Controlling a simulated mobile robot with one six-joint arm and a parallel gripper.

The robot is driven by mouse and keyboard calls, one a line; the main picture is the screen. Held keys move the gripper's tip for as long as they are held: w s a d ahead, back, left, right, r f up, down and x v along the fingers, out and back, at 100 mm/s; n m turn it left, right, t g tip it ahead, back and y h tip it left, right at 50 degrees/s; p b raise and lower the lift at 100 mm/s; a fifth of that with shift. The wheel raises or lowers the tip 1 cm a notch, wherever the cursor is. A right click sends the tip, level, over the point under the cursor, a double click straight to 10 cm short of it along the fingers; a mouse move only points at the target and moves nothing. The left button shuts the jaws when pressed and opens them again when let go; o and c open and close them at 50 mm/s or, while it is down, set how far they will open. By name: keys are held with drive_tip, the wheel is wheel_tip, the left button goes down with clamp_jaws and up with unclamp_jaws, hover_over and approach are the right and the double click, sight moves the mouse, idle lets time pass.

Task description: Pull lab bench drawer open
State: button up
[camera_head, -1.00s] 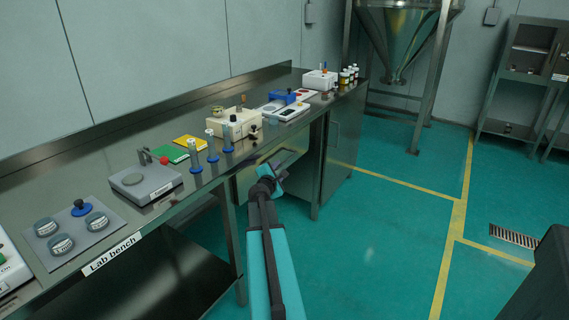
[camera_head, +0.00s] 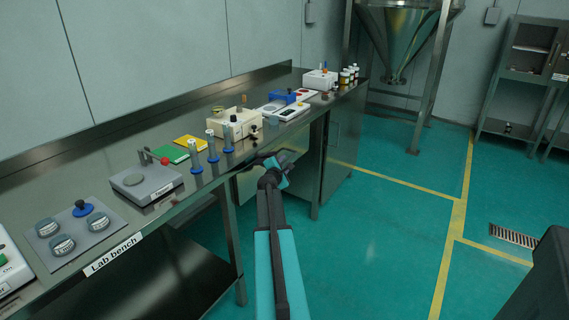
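The lab bench (camera_head: 118,240) is a long dark steel bench along the left wall, with a "Lab bench" label on its front edge. Its drawer front (camera_head: 246,184) is a dark steel panel below the bench top, near the middle of the picture, and my arm partly covers it. I cannot tell whether the drawer stands out from the bench. My gripper (camera_head: 276,161) is at the end of the teal and black arm, in front of the drawer front. Its fingers are small and dark against the steel, so contact with the handle and their opening are unclear.
Bottles, a beige device (camera_head: 234,124) and other instruments stand on the bench top above my gripper. A steel cabinet (camera_head: 341,145) is under the bench's far end. A hopper (camera_head: 397,40) stands at the back.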

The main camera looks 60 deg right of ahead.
drive_tip(key=shift+x, duration=0.75)
clamp_jaws()
